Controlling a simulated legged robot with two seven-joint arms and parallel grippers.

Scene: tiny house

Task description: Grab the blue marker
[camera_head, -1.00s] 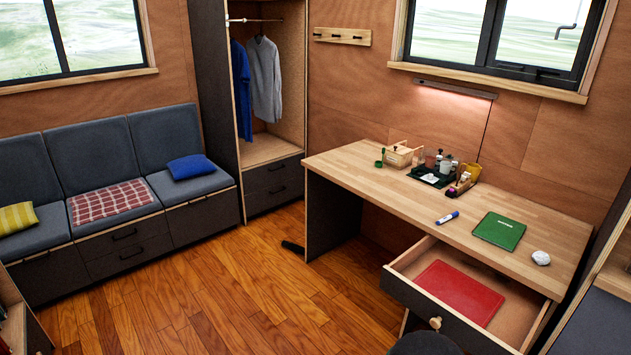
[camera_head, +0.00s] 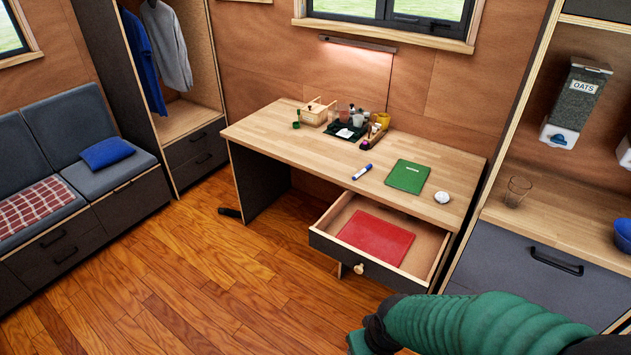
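The blue marker (camera_head: 362,171), with a white and blue body, lies on the wooden desk top (camera_head: 270,136), left of a green book (camera_head: 408,176) and behind the open drawer. My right arm, in a green ribbed sleeve, comes in from the lower right, well in front of the desk and far from the marker. Its gripper is not clearly visible; only a dark end and a bit of green show at the bottom edge. My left gripper is out of view.
The open drawer (camera_head: 323,241) juts from the desk front with a red folder (camera_head: 376,237) inside. A dark tray (camera_head: 346,132) with small items, a wooden box (camera_head: 317,112) and a crumpled white object (camera_head: 442,197) are on the desk. Floor (camera_head: 200,290) is clear at left.

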